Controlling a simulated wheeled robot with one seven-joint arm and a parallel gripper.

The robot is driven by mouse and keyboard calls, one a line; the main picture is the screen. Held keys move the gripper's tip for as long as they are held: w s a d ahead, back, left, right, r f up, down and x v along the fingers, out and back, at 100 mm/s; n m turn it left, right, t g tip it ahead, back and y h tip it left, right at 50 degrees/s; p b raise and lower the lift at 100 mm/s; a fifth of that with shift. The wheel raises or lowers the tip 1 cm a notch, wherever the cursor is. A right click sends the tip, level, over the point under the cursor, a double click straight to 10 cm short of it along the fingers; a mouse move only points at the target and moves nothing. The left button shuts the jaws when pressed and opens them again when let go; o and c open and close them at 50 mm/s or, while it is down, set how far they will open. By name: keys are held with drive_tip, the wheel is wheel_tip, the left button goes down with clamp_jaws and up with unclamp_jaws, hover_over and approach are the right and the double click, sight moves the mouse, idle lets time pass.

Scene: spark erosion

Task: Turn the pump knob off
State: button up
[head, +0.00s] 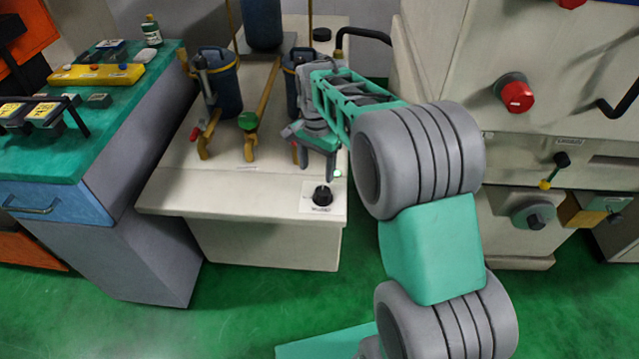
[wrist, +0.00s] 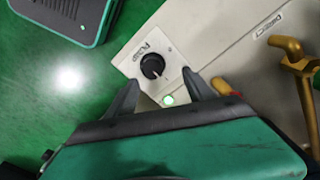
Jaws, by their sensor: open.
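The pump knob (head: 323,196) is a round black knob on a pale plate at the front right corner of the cream cabinet top (head: 190,195). In the wrist view the knob (wrist: 152,66) sits on its plate marked PUMP, just beyond and between my fingertips. My gripper (wrist: 162,88) is open and empty, with one finger on each side below the knob. In the head view my gripper (head: 318,170) hangs just behind the knob, partly hidden by my arm. I see no contact with the knob.
Yellow pipes with a green-handled valve (head: 248,121) and a red-handled valve (head: 196,134) stand on the cabinet top, with blue filter housings (head: 222,80) behind. A green-topped bench (head: 115,110) is at left. A machine with a red knob (head: 515,93) is at right.

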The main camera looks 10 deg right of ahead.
sight(323, 191)
drive_tip(key=shift+s+d+m, duration=0.15)
drive_tip(key=shift+s+m, duration=0.25)
drive_tip(key=shift+m, duration=0.5)
drive_tip(key=shift+d+m, duration=0.4)
drive_tip(key=shift+m, duration=0.1)
wheel_tip(323, 191, down, 8)
drive_tip(key=shift+d+r, duration=0.1)
drive_tip(key=shift+d, duration=0.05)
drive_tip(key=shift+c, duration=0.3)
